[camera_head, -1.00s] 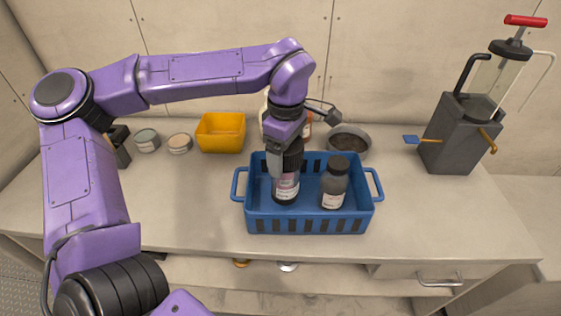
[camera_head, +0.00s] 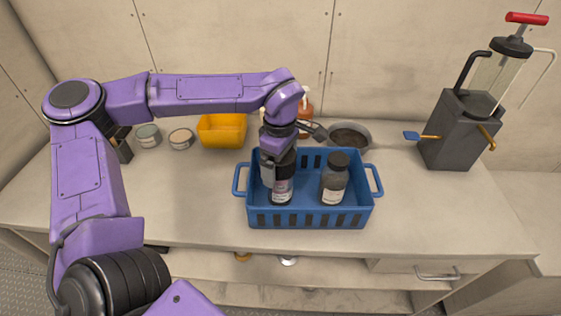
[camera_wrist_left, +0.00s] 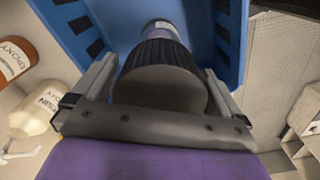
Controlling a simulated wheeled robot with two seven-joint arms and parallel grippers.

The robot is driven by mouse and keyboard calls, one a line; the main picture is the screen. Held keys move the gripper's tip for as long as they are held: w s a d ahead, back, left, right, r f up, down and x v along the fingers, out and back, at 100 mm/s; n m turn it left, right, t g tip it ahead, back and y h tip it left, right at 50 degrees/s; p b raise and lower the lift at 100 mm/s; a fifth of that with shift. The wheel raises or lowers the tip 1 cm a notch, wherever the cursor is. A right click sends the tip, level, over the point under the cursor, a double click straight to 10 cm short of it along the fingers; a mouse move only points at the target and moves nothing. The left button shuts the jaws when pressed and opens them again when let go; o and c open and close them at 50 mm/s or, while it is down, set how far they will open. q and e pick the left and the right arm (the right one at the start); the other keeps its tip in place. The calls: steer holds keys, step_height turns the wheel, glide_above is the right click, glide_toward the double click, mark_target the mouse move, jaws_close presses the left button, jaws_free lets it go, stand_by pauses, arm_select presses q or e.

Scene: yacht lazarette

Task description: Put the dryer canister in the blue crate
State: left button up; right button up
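The dryer canister (camera_head: 282,188), dark with a ridged black lid and a pale, pink-marked label, is upright inside the left part of the blue crate (camera_head: 307,219). My left gripper (camera_head: 278,165) points down at its top, with a finger on either side of the lid. In the left wrist view the lid (camera_wrist_left: 160,85) fills the space between the fingers, and the gripper looks shut on it. The canister's base is hidden by the crate wall, so I cannot tell whether it touches the floor. My right gripper is not in view.
A dark bottle (camera_head: 334,178) stands in the crate's right part. Behind are a yellow bin (camera_head: 222,130), a round grey pan (camera_head: 349,135), an orange bottle (camera_head: 304,115) and two small tins. A grey pump unit (camera_head: 459,130) stands at right. The counter's front left is clear.

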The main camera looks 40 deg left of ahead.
arm_select(q)
step_height(320, 180, up, 12)
steer(key=shift+r+b, duration=0.2)
steer(key=shift+b, duration=0.1)
